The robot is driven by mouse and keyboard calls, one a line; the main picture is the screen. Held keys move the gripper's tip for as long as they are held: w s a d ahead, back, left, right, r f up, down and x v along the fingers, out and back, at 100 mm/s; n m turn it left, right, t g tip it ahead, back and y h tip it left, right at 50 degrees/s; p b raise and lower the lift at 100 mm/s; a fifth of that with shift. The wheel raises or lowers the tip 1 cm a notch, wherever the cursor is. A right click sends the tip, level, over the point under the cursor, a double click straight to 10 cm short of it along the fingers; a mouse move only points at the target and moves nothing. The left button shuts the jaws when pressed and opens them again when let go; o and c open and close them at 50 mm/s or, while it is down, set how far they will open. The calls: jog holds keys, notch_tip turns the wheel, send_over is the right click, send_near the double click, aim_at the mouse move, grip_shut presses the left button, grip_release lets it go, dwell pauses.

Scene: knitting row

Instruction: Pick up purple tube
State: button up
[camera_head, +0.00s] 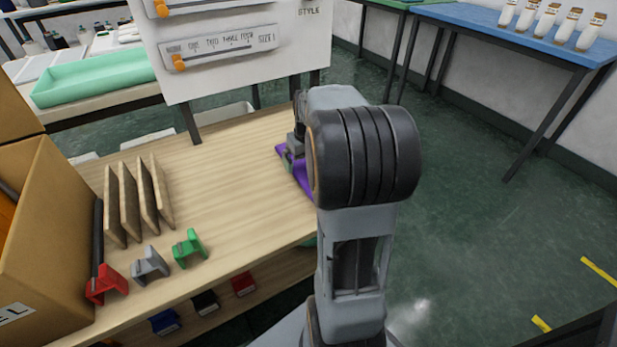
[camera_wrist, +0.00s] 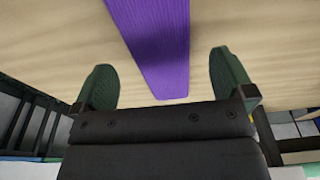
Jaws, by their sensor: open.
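The purple tube (camera_wrist: 150,45) lies on the light wooden table; in the wrist view it shows as a flat, ribbed purple strip running from the top edge down between my fingers. In the head view a part of the purple tube (camera_head: 303,180) shows beside my arm; the rest is hidden behind the arm. My gripper (camera_wrist: 165,80) is open, with one green-padded finger on each side of the tube and a gap on both sides. In the head view my gripper (camera_head: 294,150) is at the tube, partly hidden by my arm. I cannot tell its exact height above the table.
On the wooden table (camera_head: 225,190) stand several upright wooden slats (camera_head: 140,200), red (camera_head: 106,284), grey (camera_head: 150,264) and green (camera_head: 189,248) clips, and a cardboard box (camera_head: 45,235). A white sign board (camera_head: 235,80) rises at the back. The table's middle is clear.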

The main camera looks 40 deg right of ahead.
aim_at(305, 169)
jog(key=f, duration=0.1)
jog(key=f+b, duration=0.1)
jog(key=f, duration=0.2)
jog(key=shift+w+d, duration=0.15)
jog(key=shift+w, duration=0.15)
jog(key=c, duration=0.9)
